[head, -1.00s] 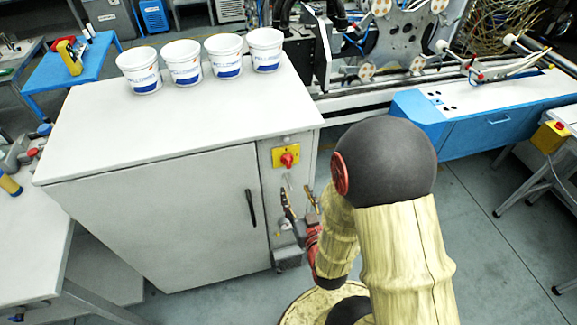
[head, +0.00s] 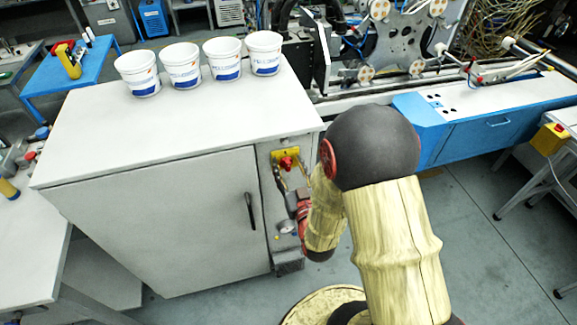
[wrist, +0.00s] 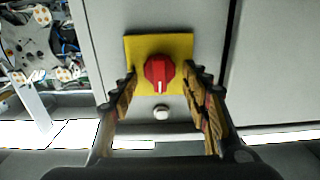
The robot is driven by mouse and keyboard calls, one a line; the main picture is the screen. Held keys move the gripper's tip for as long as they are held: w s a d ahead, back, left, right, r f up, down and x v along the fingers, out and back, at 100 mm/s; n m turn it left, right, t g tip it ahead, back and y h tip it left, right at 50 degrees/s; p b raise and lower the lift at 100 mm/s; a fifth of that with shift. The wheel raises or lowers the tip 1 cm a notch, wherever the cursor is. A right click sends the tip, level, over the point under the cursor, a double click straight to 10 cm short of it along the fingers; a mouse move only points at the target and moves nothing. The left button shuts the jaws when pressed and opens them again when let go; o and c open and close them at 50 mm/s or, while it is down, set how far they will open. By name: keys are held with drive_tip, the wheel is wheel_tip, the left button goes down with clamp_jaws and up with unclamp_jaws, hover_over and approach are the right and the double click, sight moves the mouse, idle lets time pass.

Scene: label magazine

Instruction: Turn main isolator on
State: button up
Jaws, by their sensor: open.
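The main isolator is a red rotary knob (head: 286,163) on a yellow plate (head: 293,154), on the narrow front panel of the grey cabinet. In the wrist view the red knob (wrist: 159,72) sits in the middle of the yellow plate (wrist: 180,44), with a white mark on its lower part. My gripper (head: 289,178) is just below the knob in the head view. In the wrist view my gripper (wrist: 168,88) is open, with one finger on each side of the knob. I see gaps between the fingers and the knob; whether the tips touch the plate I cannot tell.
A small pale round button (wrist: 161,112) sits near the plate. The cabinet (head: 160,215) has a black door handle (head: 249,210) left of the knob. Several white tubs (head: 182,65) stand on its top. A blue-sided machine (head: 480,135) is at the right.

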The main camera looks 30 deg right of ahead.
drive_tip(key=c, duration=0.3)
drive_tip(key=c, duration=0.8)
drive_tip(key=shift+o, duration=0.2)
